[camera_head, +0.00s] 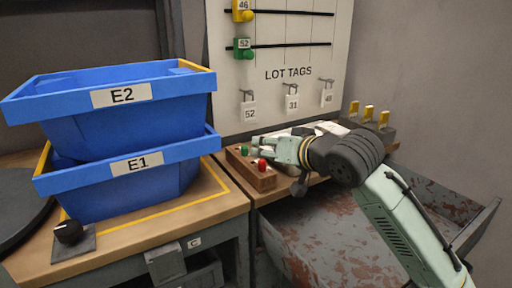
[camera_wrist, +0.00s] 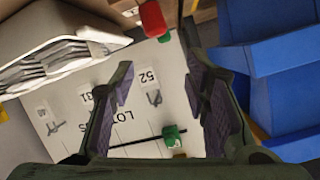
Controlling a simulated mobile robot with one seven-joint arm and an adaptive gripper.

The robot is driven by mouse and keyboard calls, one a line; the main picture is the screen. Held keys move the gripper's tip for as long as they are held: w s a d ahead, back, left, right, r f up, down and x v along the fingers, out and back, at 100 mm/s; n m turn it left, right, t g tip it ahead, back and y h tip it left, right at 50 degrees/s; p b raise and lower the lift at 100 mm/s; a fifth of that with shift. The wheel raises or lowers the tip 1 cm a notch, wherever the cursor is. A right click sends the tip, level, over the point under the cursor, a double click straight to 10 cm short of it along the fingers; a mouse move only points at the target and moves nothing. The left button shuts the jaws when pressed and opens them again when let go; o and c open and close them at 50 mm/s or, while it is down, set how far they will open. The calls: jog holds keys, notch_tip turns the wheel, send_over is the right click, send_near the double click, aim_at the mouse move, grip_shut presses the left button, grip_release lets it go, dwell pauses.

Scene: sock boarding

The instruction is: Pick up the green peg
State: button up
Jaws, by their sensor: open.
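The green peg (camera_head: 243,150) stands in a wooden block (camera_head: 250,178) at the front left of the right-hand bench, with a red peg (camera_head: 262,164) beside it. My gripper (camera_head: 258,144) is open and empty just right of the green peg, pointing left. In the wrist view, the green peg (camera_wrist: 164,37) shows small between and beyond my open fingers (camera_wrist: 161,65), partly behind the red peg (camera_wrist: 152,17). I cannot tell whether a finger touches a peg.
Stacked blue bins E2 (camera_head: 160,115) and E1 (camera_head: 170,178) stand on the left bench. Behind is a board (camera_head: 285,100) with hanging lot tags and a green slider (camera_head: 244,52). Several yellow-topped pieces (camera_head: 368,114) stand right. A rusty open bin (camera_head: 340,235) lies below.

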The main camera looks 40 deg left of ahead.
aim_at(247, 147)
jog(key=x, duration=0.4)
jog(key=shift+a, duration=0.35)
jog(key=shift+p+x, duration=0.55)
jog(key=shift+x, duration=2.45)
jog(key=shift+s+f, duration=0.1)
jog(key=shift+f, duration=0.1)
jog(key=shift+c, duration=0.3)
jog(key=c, duration=0.8)
jog(key=shift+c, duration=0.3)
jog(key=shift+r, duration=0.1)
jog(key=shift+c, duration=0.3)
